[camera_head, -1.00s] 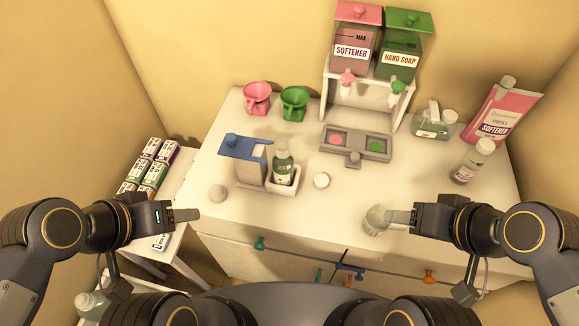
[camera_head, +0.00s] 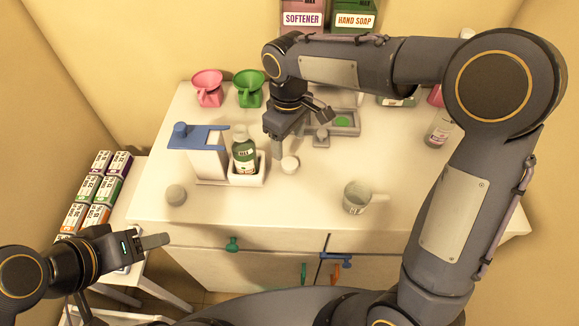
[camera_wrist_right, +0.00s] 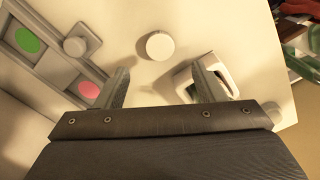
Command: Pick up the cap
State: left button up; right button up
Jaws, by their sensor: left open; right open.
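A small round white cap (camera_head: 289,164) lies on the white counter, just right of the tray with the green bottle. In the right wrist view the cap (camera_wrist_right: 160,46) lies ahead of the two fingertips, roughly centred between them and not touched. My right gripper (camera_head: 278,148) points down above the counter beside the cap; its open, empty fingers (camera_wrist_right: 163,80) show in the wrist view. My left gripper (camera_head: 152,241) is open and empty, off the counter's front left edge. A round greyish piece (camera_head: 176,195) lies at the counter's left front.
The green bottle (camera_head: 244,155) stands in a white tray (camera_head: 247,181) close to my right gripper, with a blue-topped holder (camera_head: 198,137) beside it. A clear measuring cup (camera_head: 356,199) stands to the right. The counter's front middle is clear.

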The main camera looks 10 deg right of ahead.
aim_at(290, 163)
notch_tip(290, 163, down, 7)
jog(key=shift+s+d+f+p, duration=0.1)
jog(key=shift+f+p, duration=0.1)
jog(key=shift+p, duration=0.15)
jog(key=c, duration=1)
